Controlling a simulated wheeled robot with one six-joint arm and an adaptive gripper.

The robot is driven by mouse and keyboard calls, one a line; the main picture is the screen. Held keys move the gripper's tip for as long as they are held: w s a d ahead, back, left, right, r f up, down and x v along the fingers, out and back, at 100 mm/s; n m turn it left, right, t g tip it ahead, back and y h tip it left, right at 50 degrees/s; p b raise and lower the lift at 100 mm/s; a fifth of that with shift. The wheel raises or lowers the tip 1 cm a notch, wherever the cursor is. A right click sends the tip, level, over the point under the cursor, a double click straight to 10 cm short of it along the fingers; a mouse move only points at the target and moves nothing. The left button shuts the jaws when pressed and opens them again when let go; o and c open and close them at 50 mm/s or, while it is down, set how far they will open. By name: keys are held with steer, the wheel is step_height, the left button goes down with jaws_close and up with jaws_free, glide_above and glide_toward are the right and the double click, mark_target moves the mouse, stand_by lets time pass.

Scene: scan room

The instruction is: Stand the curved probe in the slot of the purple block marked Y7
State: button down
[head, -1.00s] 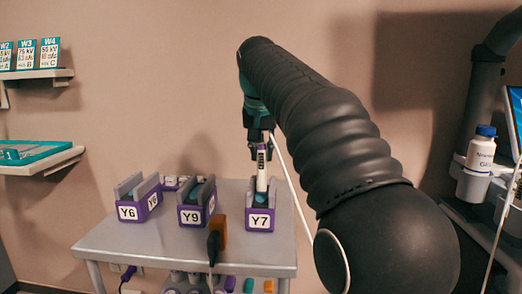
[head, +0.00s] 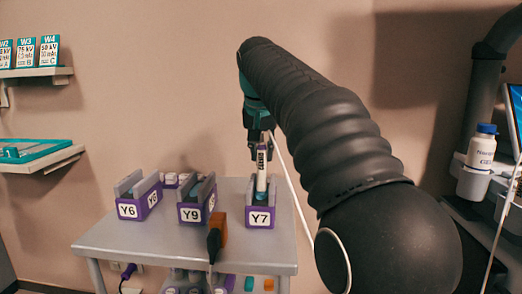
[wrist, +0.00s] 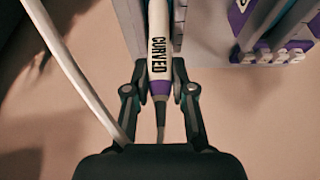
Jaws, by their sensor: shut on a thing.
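The curved probe is white with black "CURVED" lettering and a purple collar. It stands about upright in the head view (head: 262,182) and runs up between my fingers in the wrist view (wrist: 159,48). My gripper (head: 262,155) is shut on it near the collar; the fingers also show in the wrist view (wrist: 160,85). The purple block marked Y7 (head: 260,219) is on the table directly below. The probe's teal lower end meets the block's top at the slot. I cannot tell how deep it sits, or whether it touches the slot floor.
Purple blocks Y9 (head: 190,215) and Y6 (head: 128,211) with grey uprights stand to the left on the grey table (head: 150,240). Another block is partly hidden behind them. A white cable passes beside my gripper.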

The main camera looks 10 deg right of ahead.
steer(key=c, duration=0.9)
jaws_free()
steer(key=shift+f, duration=0.1)
steer(key=v, duration=1.2)
steer(key=s+d+f+n, duration=0.1)
steer(key=s+f+n, duration=0.1)
steer(key=s+f, duration=0.8)
steer(key=shift+d+t+y, duration=0.15)
steer(key=shift+t+y, duration=0.15)
steer(key=shift+n+t+y, duration=0.3)
steer(key=shift+n+y, duration=0.1)
steer(key=shift+n, duration=0.4)
steer(key=s+f, duration=0.5)
steer(key=f, duration=0.3)
steer(key=s+f, duration=0.5)
steer(key=f, duration=0.3)
steer(key=s+f, duration=0.6)
steer(key=f, duration=0.2)
steer(key=shift+f+p, duration=0.3)
steer(key=shift+p, duration=0.1)
steer(key=shift+c, duration=0.2)
